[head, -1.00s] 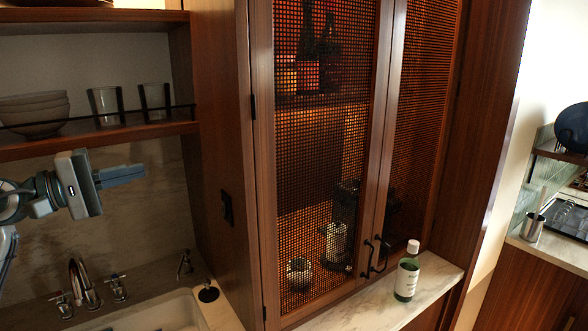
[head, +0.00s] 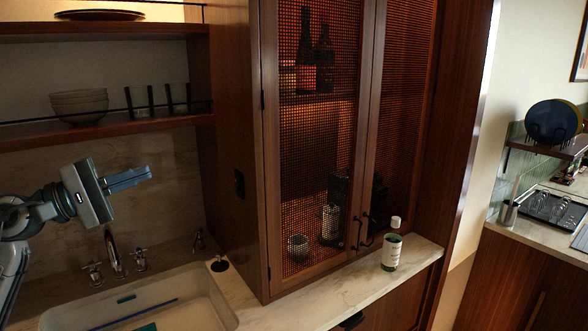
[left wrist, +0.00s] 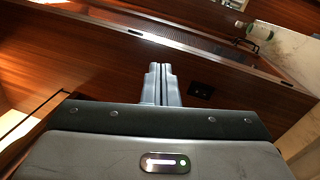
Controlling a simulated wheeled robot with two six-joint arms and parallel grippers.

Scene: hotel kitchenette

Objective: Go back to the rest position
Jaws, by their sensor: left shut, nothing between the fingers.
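My left gripper (head: 127,179) is shut and empty. In the head view it is raised over the sink area at the left, below the wooden shelf, with its fingers pointing right toward the tall cabinet's side. In the left wrist view its two closed fingers (left wrist: 161,84) point at the wooden cabinet side, with nothing between them. My right gripper is in neither view.
The tall mesh-door cabinet (head: 231,160) stands right of my gripper. A green bottle with a white cap (head: 391,248) stands on the marble ledge. Bowls (head: 79,106) and glasses sit on the shelf. The sink (head: 205,291) and faucet (head: 115,254) are below.

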